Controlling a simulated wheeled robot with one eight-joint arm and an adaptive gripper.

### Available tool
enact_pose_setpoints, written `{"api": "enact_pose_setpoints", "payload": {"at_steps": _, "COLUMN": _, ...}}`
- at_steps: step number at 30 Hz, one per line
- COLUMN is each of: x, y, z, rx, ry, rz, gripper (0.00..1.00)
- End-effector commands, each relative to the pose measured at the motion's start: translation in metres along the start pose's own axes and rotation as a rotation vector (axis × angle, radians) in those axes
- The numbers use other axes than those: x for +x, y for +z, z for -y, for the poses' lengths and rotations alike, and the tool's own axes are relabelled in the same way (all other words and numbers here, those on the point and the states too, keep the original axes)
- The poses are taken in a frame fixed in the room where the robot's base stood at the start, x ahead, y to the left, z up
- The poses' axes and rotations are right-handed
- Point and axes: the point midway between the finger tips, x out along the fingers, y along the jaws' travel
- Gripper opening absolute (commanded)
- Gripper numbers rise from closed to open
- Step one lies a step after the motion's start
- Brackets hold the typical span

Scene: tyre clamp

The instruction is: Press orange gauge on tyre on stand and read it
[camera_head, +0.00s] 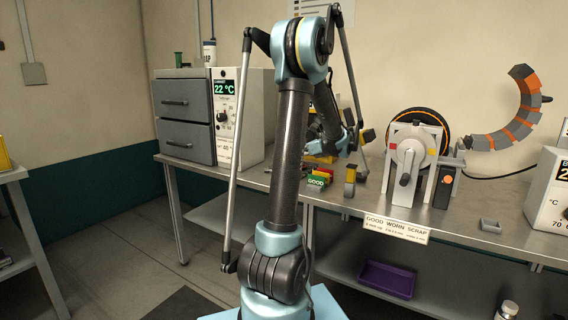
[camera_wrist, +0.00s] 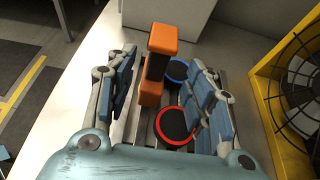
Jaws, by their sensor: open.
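The orange gauge (camera_wrist: 160,45), an orange block with a dark middle part, stands between the spread fingers of my gripper (camera_wrist: 160,72) in the wrist view. My gripper is open. I cannot tell whether either finger touches the gauge. In the head view my gripper is partly hidden behind my own arm, and I cannot make out the gauge there. The tyre (camera_head: 443,120), dark with an orange line, is upright on the grey stand (camera_head: 404,188) at the right of the bench. The stand has a round front piece with a dark handle and covers most of the tyre.
A red-rimmed disc (camera_wrist: 175,126) and blue-rimmed disc (camera_wrist: 177,70) lie near the gauge. A yellow-framed fan (camera_wrist: 262,95) is at the wrist view's right. A grey-orange segmented arc (camera_head: 507,130) rises right of the stand. A GOOD WORN SCRAP label (camera_head: 396,228) is on the bench front.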

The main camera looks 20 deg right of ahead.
Motion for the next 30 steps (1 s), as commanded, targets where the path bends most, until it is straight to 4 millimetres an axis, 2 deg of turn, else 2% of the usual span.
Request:
{"api": "enact_pose_setpoints", "payload": {"at_steps": 1, "x": 0.01, "y": 0.0, "z": 0.0, "rx": -0.002, "ry": 0.002, "rz": 0.0, "gripper": 0.48}}
{"api": "enact_pose_setpoints", "payload": {"at_steps": 6, "x": 0.033, "y": 0.0, "z": -0.001, "rx": -0.001, "ry": 0.001, "rz": 0.0, "gripper": 0.48}}
{"api": "enact_pose_setpoints", "payload": {"at_steps": 14, "x": 0.045, "y": 0.0, "z": -0.001, "rx": -0.001, "ry": 0.001, "rz": 0.0, "gripper": 0.48}}
{"api": "enact_pose_setpoints", "payload": {"at_steps": 25, "x": 0.088, "y": -0.003, "z": -0.005, "rx": -0.001, "ry": 0.002, "rz": 0.0, "gripper": 0.48}}
{"api": "enact_pose_setpoints", "payload": {"at_steps": 30, "x": 0.093, "y": -0.003, "z": -0.004, "rx": -0.001, "ry": -0.001, "rz": 0.0, "gripper": 0.48}}
